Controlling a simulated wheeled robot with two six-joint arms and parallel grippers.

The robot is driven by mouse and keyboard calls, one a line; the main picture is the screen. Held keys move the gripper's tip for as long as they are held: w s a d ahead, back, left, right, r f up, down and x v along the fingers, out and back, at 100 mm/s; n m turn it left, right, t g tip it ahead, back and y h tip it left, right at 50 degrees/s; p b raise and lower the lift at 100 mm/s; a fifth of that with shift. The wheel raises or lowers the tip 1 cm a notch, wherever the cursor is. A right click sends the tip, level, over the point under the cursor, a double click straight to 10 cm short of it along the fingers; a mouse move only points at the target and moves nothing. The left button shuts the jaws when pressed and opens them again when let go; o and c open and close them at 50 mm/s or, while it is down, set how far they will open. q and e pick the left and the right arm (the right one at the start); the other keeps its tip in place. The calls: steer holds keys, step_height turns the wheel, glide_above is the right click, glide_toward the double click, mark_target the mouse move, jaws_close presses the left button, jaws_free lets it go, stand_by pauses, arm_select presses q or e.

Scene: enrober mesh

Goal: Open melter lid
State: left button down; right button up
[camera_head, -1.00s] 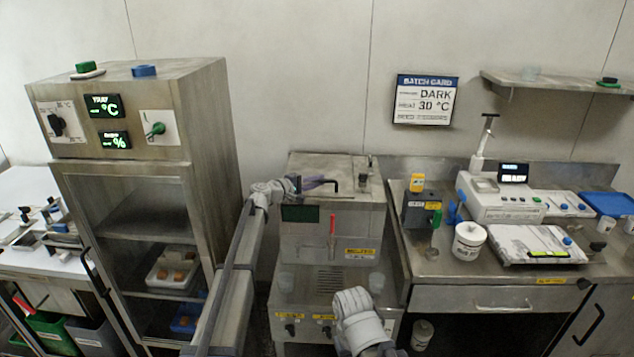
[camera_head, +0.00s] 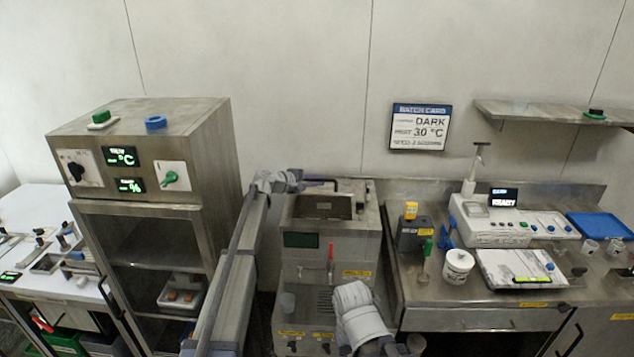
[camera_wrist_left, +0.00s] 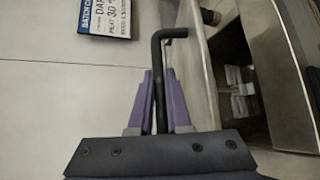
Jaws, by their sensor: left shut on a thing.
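The melter (camera_head: 352,251) is a steel box in the middle of the head view, with a red-handled tap on its front. Its lid (camera_wrist_left: 203,70) is raised, seen nearly edge-on in the left wrist view, and the tank opening (camera_head: 322,207) shows in the top. My left gripper (camera_head: 316,184) is above the back of the melter. In the left wrist view, the purple fingers of my left gripper (camera_wrist_left: 163,95) are shut around the black bent lid handle (camera_wrist_left: 157,62). My right gripper is not visible; only a pale part of my right arm shows in front of the melter.
A tall steel cabinet (camera_head: 150,150) stands left of the melter, close to my left arm. The bench (camera_head: 425,290) at right holds a white pot (camera_head: 458,265), a scale and a control unit. A wall shelf (camera_head: 550,112) is higher at right.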

arm_select(q)
steer(key=w+r+p, duration=0.5)
steer(key=r, duration=0.1)
steer(key=shift+r, duration=0.3)
steer(key=c, duration=0.9)
jaws_free()
steer(key=p+v, duration=0.3)
steer(key=v, duration=0.4)
steer(key=shift+s+r, duration=0.1)
steer(key=shift+s, duration=0.05)
steer(key=shift+s+a, duration=0.2)
steer(key=shift+a, duration=0.1)
